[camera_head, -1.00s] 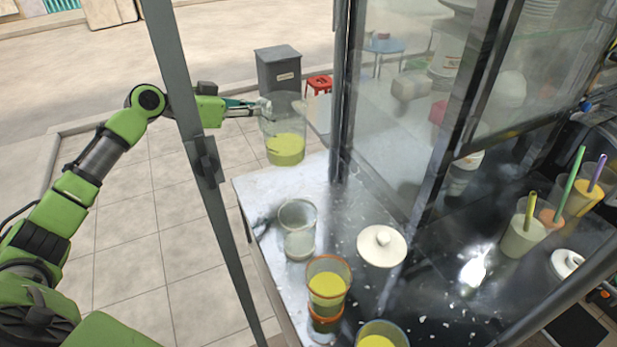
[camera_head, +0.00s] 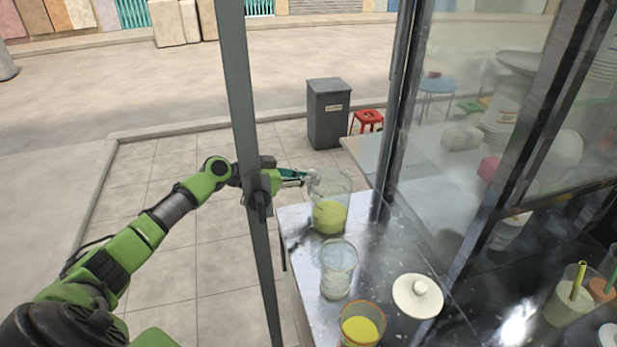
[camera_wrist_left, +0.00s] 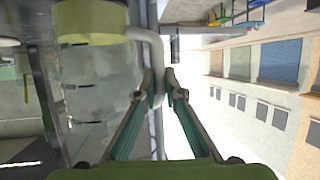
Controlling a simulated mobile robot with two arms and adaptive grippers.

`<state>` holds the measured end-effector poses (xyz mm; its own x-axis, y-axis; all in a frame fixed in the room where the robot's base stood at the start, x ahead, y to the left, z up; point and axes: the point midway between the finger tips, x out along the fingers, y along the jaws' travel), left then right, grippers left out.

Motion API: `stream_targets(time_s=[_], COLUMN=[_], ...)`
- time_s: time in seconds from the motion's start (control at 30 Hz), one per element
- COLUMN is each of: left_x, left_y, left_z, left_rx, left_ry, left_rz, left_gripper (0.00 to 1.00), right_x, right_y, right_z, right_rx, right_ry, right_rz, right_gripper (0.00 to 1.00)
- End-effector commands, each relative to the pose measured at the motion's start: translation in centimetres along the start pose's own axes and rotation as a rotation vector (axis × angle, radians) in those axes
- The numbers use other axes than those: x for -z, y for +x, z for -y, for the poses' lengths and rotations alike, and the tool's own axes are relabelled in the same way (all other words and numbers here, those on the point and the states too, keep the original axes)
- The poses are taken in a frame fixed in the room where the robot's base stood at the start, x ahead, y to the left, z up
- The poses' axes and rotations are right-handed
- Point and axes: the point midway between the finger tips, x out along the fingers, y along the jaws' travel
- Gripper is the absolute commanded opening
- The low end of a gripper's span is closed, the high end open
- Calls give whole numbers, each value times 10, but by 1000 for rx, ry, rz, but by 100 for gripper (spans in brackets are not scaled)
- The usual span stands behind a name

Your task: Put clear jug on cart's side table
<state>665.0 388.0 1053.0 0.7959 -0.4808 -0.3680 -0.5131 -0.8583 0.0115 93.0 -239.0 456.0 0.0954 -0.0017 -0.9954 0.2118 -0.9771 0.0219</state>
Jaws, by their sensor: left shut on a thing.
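The clear jug (camera_head: 330,212) holds yellow-green juice in its lower part and looks upright. My left gripper (camera_head: 308,178) is shut on the jug's handle, from the left side. In the left wrist view, the jug (camera_wrist_left: 100,85) fills the left side and its handle (camera_wrist_left: 150,45) runs to my fingertips (camera_wrist_left: 161,80). In the head view, the jug overlaps the far left corner of the metal counter (camera_head: 385,265); I cannot tell whether it touches. A pale side table (camera_head: 362,160) shows behind the jug, partly hidden by it and a cart post. My right gripper is not in view.
A cart post (camera_head: 245,120) crosses in front of my left arm. A grey bin (camera_head: 328,112) and red stool (camera_head: 367,121) stand behind on the pavement.

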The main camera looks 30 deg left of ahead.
Motion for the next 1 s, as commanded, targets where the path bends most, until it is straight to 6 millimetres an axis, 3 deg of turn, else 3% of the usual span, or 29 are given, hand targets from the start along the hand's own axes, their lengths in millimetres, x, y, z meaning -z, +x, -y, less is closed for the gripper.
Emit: stream_targets(time_s=[0.17, 0.2, 0.27, 0.73, 1.0], left_x=[-1, -2, -1, 0, -5], left_y=[1, 1, 0, -3, -44], left_z=[1, 0, 0, 1, 1], left_rx=[1, 0, 0, 1, 2], left_ry=[0, 1, 1, 1, 2], left_rz=[-4, -1, 0, 1, 4], left_gripper=[0, 12, 26, 26, 26], right_x=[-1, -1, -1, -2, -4], right_y=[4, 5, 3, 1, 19], right_z=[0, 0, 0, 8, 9], right_rx=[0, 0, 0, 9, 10], right_ry=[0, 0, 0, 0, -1], right_rz=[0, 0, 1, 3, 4], right_gripper=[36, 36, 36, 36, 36])
